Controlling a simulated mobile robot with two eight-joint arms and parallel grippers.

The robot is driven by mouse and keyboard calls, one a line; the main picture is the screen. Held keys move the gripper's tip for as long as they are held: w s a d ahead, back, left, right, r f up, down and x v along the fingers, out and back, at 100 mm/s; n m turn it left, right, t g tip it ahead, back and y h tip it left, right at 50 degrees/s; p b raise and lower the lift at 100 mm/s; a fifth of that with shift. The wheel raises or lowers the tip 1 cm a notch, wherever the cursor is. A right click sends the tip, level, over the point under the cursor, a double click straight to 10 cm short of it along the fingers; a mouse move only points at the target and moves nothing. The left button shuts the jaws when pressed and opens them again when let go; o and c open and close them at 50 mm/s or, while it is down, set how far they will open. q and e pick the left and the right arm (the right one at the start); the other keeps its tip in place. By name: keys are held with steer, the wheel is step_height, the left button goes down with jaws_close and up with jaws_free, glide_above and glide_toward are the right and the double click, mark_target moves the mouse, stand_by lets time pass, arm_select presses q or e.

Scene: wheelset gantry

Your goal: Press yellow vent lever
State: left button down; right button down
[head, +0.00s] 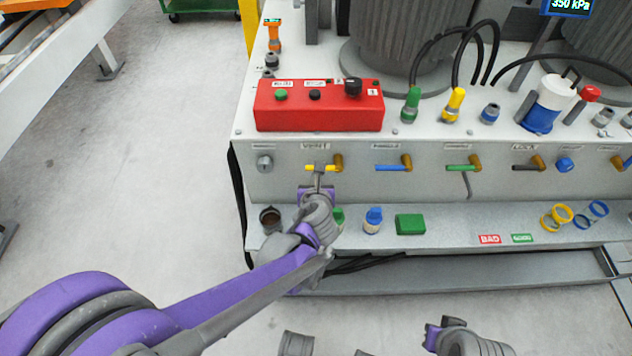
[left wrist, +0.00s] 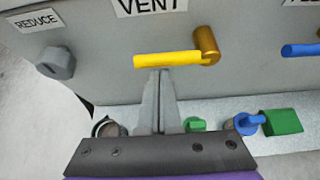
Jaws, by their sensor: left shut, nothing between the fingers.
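The yellow vent lever (head: 322,168) sticks out level to the left from its brass valve on the front panel, under the VENT label. It also shows in the left wrist view (left wrist: 167,60). My left gripper (head: 319,173) is shut and empty. Its fingertips in the left wrist view (left wrist: 161,73) are at the lower edge of the lever's middle. I cannot tell whether they touch it. Part of my other arm shows at the bottom of the head view, but no right fingers are visible.
A blue lever (head: 393,168) and a green lever (head: 461,168) are to the right on the same panel. A grey REDUCE knob (left wrist: 56,63) is to the left. The lower shelf holds a blue-capped fitting (head: 373,220) and a green block (head: 410,224). A red control box (head: 320,118) stands above.

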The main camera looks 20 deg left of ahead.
mark_target(338, 161)
arm_select(q)
steer(key=shift+r+m+y, duration=0.5)
steer(key=shift+m+y, duration=0.1)
stand_by(0.6)
steer(key=shift+w+d+r+m+g+y+p, duration=0.1)
steer(key=shift+w+d+r+m+y+p, duration=0.25)
steer(key=shift+d+r+m+y, duration=0.55)
steer(key=shift+w+d+r+m+g+y+p, duration=0.1)
steer(key=shift+d+r+m+y+p, duration=0.5)
steer(key=shift+r, duration=0.4)
steer(key=shift+w+d+r+m+g+y+p, duration=0.1)
steer(key=shift+w+d+r+m+y+p, duration=0.2)
steer(key=shift+d+r+m+y, duration=0.5)
steer(key=shift+d+r, duration=0.2)
steer(key=shift+d, duration=0.05)
steer(key=shift+a, duration=0.1)
